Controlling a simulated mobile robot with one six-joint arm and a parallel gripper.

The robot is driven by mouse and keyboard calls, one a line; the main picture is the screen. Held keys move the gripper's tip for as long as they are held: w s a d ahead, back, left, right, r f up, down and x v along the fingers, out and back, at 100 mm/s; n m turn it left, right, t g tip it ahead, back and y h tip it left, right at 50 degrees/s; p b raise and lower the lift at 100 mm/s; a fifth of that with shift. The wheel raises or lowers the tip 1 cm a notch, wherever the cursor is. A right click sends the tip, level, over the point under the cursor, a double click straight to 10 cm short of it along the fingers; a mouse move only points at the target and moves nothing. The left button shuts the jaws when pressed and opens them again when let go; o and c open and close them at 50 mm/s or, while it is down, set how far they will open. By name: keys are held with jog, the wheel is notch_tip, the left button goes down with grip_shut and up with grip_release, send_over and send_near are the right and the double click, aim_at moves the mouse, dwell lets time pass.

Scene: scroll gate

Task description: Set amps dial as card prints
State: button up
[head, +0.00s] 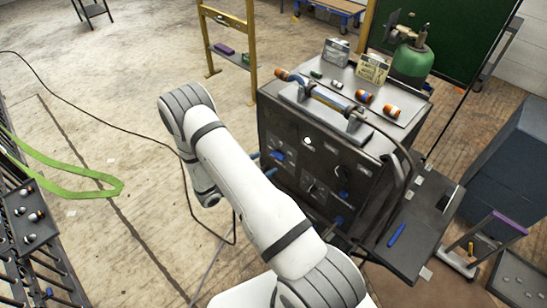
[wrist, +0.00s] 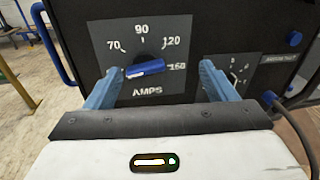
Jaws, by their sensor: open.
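The amps dial (wrist: 145,69) is a blue bar knob with a white line, on a grey plate printed 70, 90, 120, 160 and AMPS. The bar lies nearly level, its right end toward 160. My gripper (wrist: 158,68) is open, one blue finger on each side of the dial; I cannot tell whether either touches it.
The dark cabinet (head: 285,125) carries a bar and orange-ended cylinders on top. Open floor (head: 100,120) lies left.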

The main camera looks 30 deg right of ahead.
aim_at(278, 155)
jog(key=w+d+f+n+t+p, duration=0.2)
jog(key=w+d+f+n, duration=0.1)
jog(key=d, duration=0.3)
jog(key=shift+d+f+t, duration=0.15)
jog(key=shift+f+t, duration=0.25)
jog(key=shift+f, duration=0.25)
jog(key=shift+w, duration=0.1)
jog(key=c, duration=1)
